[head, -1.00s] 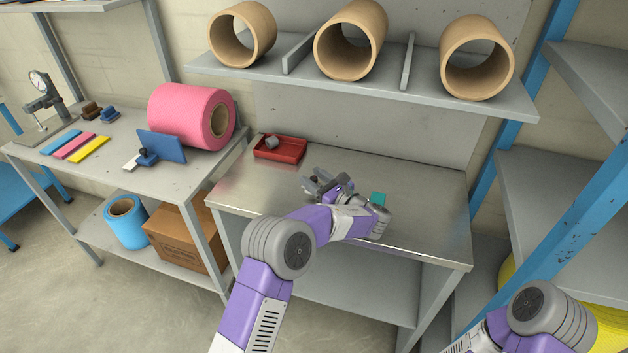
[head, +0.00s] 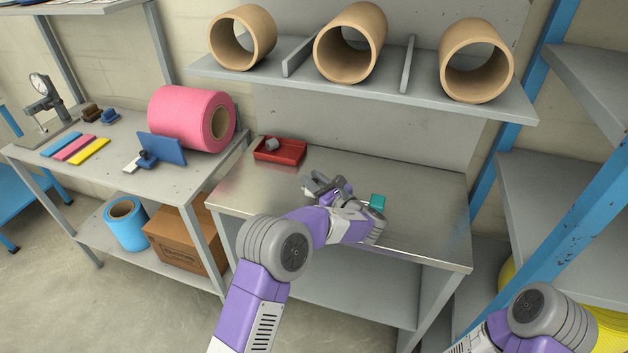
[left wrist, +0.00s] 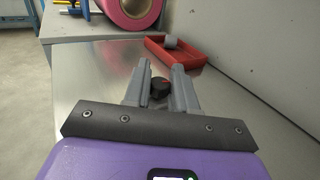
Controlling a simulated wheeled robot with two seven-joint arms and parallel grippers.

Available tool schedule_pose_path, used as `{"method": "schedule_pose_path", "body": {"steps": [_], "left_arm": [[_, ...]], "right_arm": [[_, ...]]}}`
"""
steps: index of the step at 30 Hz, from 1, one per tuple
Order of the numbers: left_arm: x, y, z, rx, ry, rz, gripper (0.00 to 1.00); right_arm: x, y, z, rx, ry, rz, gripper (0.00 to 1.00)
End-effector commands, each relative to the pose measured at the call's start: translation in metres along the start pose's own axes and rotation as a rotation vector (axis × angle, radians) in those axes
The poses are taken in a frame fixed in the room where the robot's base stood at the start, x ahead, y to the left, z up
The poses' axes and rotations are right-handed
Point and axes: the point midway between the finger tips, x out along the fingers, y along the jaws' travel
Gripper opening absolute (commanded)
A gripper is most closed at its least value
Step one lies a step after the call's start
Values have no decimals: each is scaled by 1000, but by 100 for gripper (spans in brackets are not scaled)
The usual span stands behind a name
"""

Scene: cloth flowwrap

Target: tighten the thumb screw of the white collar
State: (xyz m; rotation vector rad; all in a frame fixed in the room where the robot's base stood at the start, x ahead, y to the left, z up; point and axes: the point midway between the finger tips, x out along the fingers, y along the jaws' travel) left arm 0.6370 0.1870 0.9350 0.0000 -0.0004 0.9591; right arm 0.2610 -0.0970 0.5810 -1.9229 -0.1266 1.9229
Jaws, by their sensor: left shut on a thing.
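My left gripper (head: 312,186) is low over the steel table, left of its middle. In the left wrist view its two grey fingers (left wrist: 158,70) stand on either side of a small dark round knob (left wrist: 159,88), which looks like the thumb screw. The gripper is shut on this knob. No white collar can be made out clearly; the gripper and wrist hide what is around the knob. My right gripper is out of view; only part of my right arm shows at the bottom right.
A red tray (head: 291,158) with a grey cylinder (head: 272,144) stands at the table's back left. A shelf (head: 300,78) with cardboard tubes hangs above. The table's right side (head: 430,215) is clear.

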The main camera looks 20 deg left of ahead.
Motion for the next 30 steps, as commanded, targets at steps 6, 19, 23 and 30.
{"method": "schedule_pose_path", "body": {"steps": [6, 19, 23, 30], "left_arm": [[-1, 1, 1, 3, 0, -150, 0], [0, 2, -2, 0, 0, -468, 0], [0, 2, -3, 0, 1, -533, 0], [0, 1, -1, 1, 1, -598, 0]], "right_arm": [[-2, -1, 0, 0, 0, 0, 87], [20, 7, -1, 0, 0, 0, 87], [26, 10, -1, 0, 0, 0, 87], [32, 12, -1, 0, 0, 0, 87]]}}
